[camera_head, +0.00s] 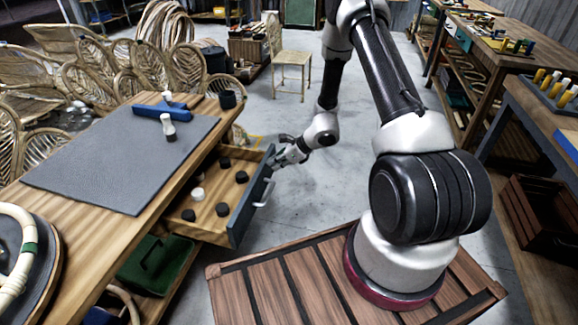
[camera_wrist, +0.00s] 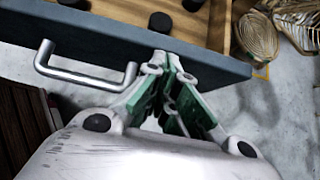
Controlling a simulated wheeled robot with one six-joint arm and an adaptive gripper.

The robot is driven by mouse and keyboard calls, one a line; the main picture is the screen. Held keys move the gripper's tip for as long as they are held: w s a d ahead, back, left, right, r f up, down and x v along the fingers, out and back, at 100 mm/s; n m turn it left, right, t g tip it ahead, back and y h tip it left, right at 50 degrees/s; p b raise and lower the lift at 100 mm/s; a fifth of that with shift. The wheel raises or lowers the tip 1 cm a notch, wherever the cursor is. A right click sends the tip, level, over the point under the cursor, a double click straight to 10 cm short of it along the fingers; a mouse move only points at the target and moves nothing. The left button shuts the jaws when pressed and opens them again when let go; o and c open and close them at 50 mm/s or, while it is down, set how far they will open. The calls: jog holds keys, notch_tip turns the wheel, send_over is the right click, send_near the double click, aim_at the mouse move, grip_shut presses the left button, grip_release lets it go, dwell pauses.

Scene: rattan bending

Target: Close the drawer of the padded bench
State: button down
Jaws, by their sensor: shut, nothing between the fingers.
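The padded bench (camera_head: 70,240) is a wooden table with a grey pad (camera_head: 120,160) on its top. Its drawer (camera_head: 215,205) stands pulled out, with a dark blue-grey front (camera_head: 244,210) and a metal bar handle (camera_head: 266,192). Several dark round pieces and a light one lie inside. My gripper (camera_head: 279,160) is shut and empty at the far end of the drawer front. In the wrist view my gripper (camera_wrist: 163,60) points at the outside of the drawer front (camera_wrist: 215,62), right of the handle (camera_wrist: 85,75). I cannot tell whether the fingertips touch it.
Rattan chair frames (camera_head: 120,65) are behind. Open floor (camera_head: 310,200) lies right of the drawer.

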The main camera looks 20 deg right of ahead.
jog(key=w+a, duration=1)
jog(key=a, duration=0.4)
jog(key=shift+w+a, duration=0.35)
